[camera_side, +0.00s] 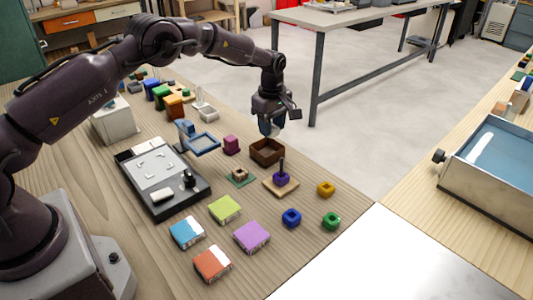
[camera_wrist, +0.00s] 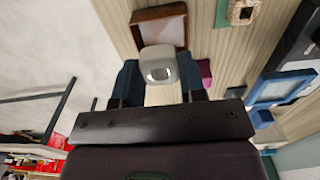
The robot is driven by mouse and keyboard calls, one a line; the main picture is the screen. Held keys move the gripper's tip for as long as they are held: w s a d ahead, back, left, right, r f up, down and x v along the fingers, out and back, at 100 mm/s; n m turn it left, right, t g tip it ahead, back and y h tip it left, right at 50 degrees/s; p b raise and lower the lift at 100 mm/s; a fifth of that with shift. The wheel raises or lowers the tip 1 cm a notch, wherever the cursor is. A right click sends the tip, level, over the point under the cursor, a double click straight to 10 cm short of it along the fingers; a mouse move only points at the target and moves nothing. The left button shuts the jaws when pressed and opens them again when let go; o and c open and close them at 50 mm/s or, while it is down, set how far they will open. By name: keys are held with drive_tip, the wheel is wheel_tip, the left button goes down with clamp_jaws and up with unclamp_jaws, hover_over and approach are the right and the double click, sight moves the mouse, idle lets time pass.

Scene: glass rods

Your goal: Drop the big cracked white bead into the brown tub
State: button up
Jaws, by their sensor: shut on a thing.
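The white bead (camera_wrist: 158,62) sits between the fingertips of my gripper (camera_wrist: 160,78) in the wrist view. It is a rounded pale cube with a hole facing the camera; I cannot make out a crack. In the side view my gripper (camera_side: 269,124) points down, shut on the bead, which is mostly hidden there. The brown tub (camera_side: 258,160) is a square open box on the table, below my gripper and near its line. In the wrist view the tub (camera_wrist: 145,14) shows just beyond the bead, which overlaps its near rim.
A wooden base with a dark peg carrying a purple bead (camera_side: 281,179) stands in front of the tub. A magenta block (camera_side: 231,145) and a blue tray (camera_side: 204,146) lie to its left. Blue, green and yellow beads (camera_side: 326,188) lie nearer the front. The table edge is close on the right.

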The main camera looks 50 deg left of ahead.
drive_tip(key=o, duration=1)
wheel_tip(320, 180, up, 13)
